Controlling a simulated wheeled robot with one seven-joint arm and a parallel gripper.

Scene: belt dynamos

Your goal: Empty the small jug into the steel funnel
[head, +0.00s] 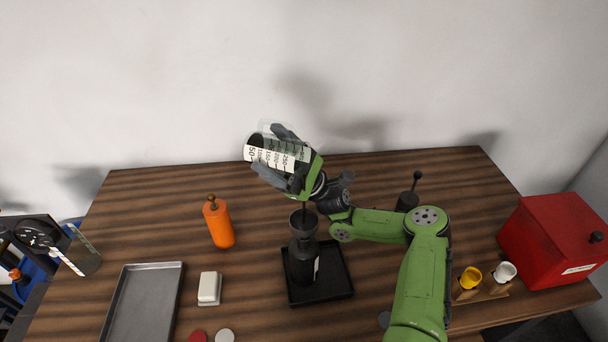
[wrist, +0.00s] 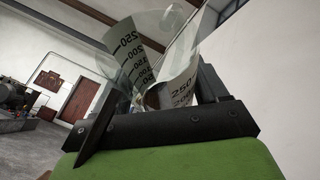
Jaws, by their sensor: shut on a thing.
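The small jug (head: 268,155) is clear, with a white printed scale. My gripper (head: 276,153) is shut on it and holds it well tilted, above the table. The jug also shows close up in the wrist view (wrist: 150,62), between the dark fingers (wrist: 165,115). The scale's 50 mark is at the left and its higher marks lie towards the right. I cannot tell how much the jug holds. The steel funnel (head: 303,219) sits on top of a dark bottle (head: 302,260), below and slightly right of the jug. The jug's mouth is mostly hidden by my gripper.
The bottle stands in a black tray (head: 341,284). An orange bottle (head: 219,226) stands to its left, with a white block (head: 209,288) and a metal tray (head: 145,305) nearer. At right are a dark knobbed object (head: 408,200), small cups (head: 470,277) and a red box (head: 553,240).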

